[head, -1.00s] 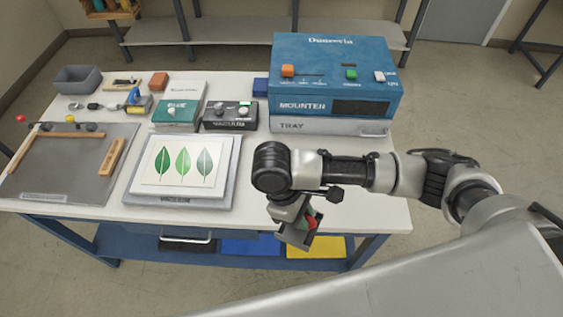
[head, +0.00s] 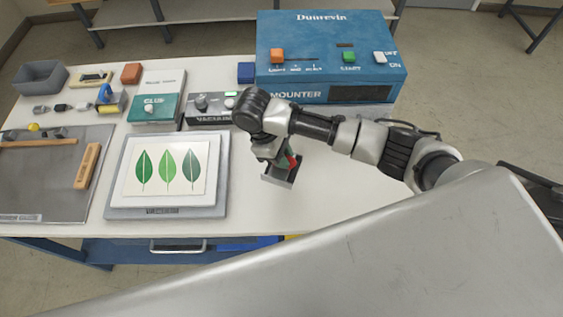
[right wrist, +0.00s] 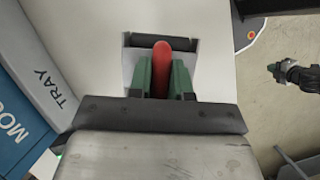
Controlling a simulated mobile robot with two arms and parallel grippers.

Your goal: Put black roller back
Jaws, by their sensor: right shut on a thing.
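My right gripper (head: 281,170) is shut on the red handle of the black roller and holds it over the bare white table, right of the framed leaf print. In the right wrist view the roller's black cylinder (right wrist: 161,40) lies crosswise beyond the red handle (right wrist: 161,66), which stands between the green finger pads. A grey plate shows around the cylinder; whether the roller touches it I cannot tell. My left gripper (right wrist: 280,73) shows small at the right of the right wrist view, above the floor; its jaws are too small to judge.
The blue mounter (head: 330,50) stands at the back right. The framed leaf print (head: 165,172) lies left of my right gripper. A yellow roller with a blue handle (head: 108,102), a grey bin (head: 41,76) and a grey mat (head: 40,185) are on the left. The table (head: 340,205) is clear front right.

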